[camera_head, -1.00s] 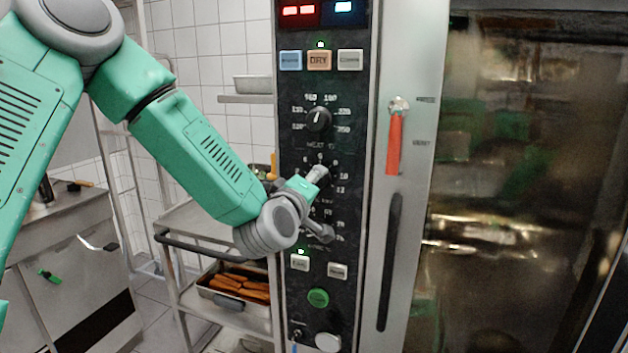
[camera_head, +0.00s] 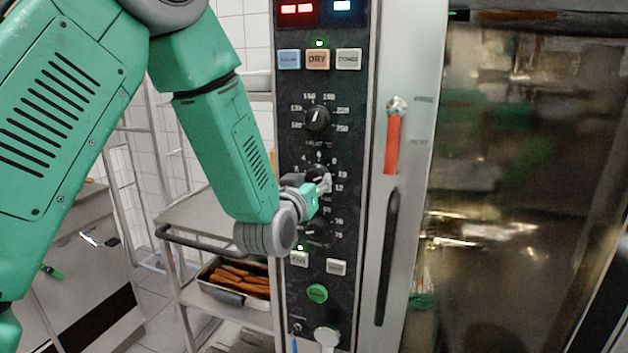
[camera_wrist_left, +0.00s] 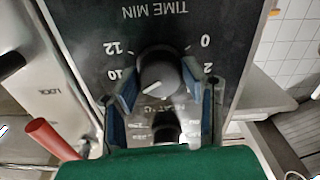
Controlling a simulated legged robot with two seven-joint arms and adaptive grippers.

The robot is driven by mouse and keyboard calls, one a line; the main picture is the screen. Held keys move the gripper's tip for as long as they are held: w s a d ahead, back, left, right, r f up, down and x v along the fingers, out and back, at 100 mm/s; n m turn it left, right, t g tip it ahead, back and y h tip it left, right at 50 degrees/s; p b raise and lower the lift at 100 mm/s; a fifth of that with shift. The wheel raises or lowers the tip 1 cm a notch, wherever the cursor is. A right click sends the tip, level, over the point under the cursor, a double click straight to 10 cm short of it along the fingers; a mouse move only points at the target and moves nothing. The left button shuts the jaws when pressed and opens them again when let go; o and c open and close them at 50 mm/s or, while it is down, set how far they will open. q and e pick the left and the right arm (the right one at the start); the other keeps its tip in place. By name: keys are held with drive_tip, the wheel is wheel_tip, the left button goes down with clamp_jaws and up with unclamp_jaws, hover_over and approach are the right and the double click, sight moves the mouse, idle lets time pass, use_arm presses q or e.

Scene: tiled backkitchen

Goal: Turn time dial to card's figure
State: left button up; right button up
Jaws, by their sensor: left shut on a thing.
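The time dial (camera_wrist_left: 160,72) is a black knob on the dark oven panel, seen upside down in the left wrist view with "TIME MIN" printed above it. My left gripper (camera_wrist_left: 165,95) has one finger on each side of the knob and is shut on it. The knob's white pointer line lies toward the lower left there, around the 10 or just past it toward 8. In the head view my left gripper (camera_head: 322,186) covers much of the time dial (camera_head: 318,171). No card can be made out. My right gripper is not in view.
The heat dial (camera_head: 317,118) sits above the time dial, and another knob (camera_head: 315,228) below. A red-handled lever (camera_head: 393,142) and a dark door handle (camera_head: 388,258) stand to the right. A trolley (camera_head: 205,215) with a food tray (camera_head: 235,283) is at left.

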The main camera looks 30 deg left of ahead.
use_arm(q)
drive_tip(key=m, duration=0.5)
drive_tip(key=shift+f, duration=0.2)
drive_tip(key=shift+m, duration=0.3)
drive_tip(key=o, duration=1.1)
drive_tip(key=shift+o, duration=0.3)
drive_tip(key=shift+w, duration=0.1)
drive_tip(key=shift+r, duration=0.1)
drive_tip(key=v, duration=0.7)
drive_tip(key=shift+s, duration=0.2)
